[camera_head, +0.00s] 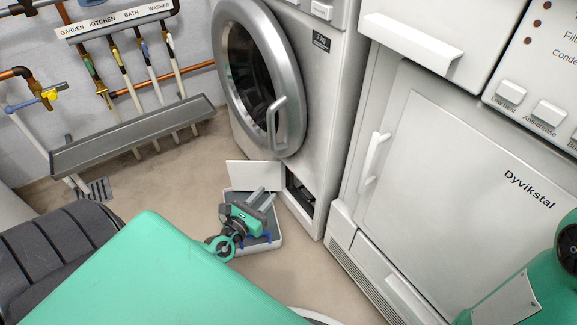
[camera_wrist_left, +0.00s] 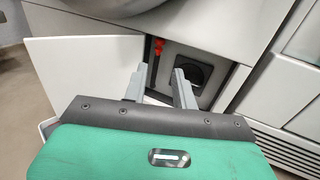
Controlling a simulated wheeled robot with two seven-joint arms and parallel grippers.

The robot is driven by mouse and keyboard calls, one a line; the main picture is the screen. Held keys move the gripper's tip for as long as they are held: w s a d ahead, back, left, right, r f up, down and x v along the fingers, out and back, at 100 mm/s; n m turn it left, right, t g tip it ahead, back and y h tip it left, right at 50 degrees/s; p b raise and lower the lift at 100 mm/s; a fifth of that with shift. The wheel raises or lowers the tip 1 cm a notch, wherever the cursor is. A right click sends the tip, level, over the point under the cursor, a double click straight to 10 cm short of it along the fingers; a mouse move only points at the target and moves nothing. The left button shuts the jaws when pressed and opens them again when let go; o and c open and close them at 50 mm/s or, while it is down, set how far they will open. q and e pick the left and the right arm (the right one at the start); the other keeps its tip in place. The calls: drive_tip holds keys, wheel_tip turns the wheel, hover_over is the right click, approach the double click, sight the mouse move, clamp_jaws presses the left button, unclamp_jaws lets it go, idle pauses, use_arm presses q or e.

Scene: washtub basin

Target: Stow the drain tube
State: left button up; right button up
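The low service opening (camera_head: 300,197) at the foot of the washing machine is uncovered, with its white flap (camera_head: 253,175) swung out to the left. In the left wrist view, a small red piece (camera_wrist_left: 158,46), possibly the end of the drain tube, shows at the left of the opening. Beside it is a dark round filter hole (camera_wrist_left: 199,72) in a grey panel. My left gripper (camera_head: 265,193) is just in front of the opening. In the wrist view its two grey fingers (camera_wrist_left: 160,70) stand apart, with nothing seen between them. My right gripper is out of view.
A shallow white tray (camera_head: 277,243) lies on the floor beneath my left gripper. The washer's round door (camera_head: 278,80) is above. The Dyvikstal appliance (camera_head: 450,150) stands to the right, and a grey trough (camera_head: 130,135) with pipes is at the left wall.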

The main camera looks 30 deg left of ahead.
use_arm(q)
drive_tip(key=w, duration=1.2)
drive_tip(key=shift+w, duration=0.2)
clamp_jaws()
